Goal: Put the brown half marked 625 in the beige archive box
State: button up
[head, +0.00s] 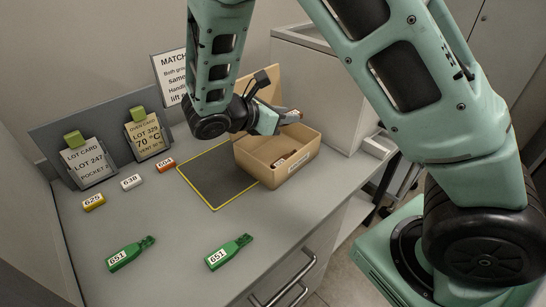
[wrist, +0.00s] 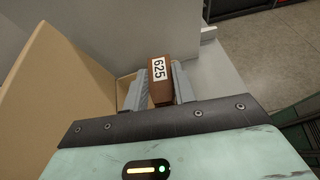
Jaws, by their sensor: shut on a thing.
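The brown half marked 625 (wrist: 160,82) is between the two grey fingers of my gripper (wrist: 163,92) in the wrist view, its label facing the camera. In the head view my gripper (head: 284,118) is above the back right part of the open beige archive box (head: 262,169), with a brown end of the held half (head: 297,112) showing. The gripper is shut on the half. The box stands on the bench with its lid raised behind. Another brown piece (head: 284,161) lies inside the box; its marking is not readable. The wrist view shows the raised box lid (wrist: 62,90) at left.
A yellow piece marked 625 (head: 94,202), a white one marked 638 (head: 131,182) and an orange one (head: 166,165) lie at left. Two green pieces marked 651 (head: 130,254) (head: 229,252) lie in front. A yellow-edged dark mat (head: 212,180) lies beside the box; cards stand behind.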

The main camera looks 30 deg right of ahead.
jog(key=w+r+n+t, duration=0.1)
jog(key=w+r+t, duration=0.1)
jog(key=w, duration=0.1)
jog(key=p, duration=0.1)
send_over(278, 158)
jog(key=shift+n, duration=0.3)
notch_tip(278, 158, down, 10)
jog(key=shift+w+r, duration=0.1)
jog(key=shift+r, duration=0.1)
jog(key=shift+f, duration=0.15)
jog(key=shift+f+b, duration=0.4)
jog(key=shift+f, duration=0.25)
jog(key=o, duration=0.9)
jog(key=shift+o, duration=0.2)
jog(key=shift+f, duration=0.1)
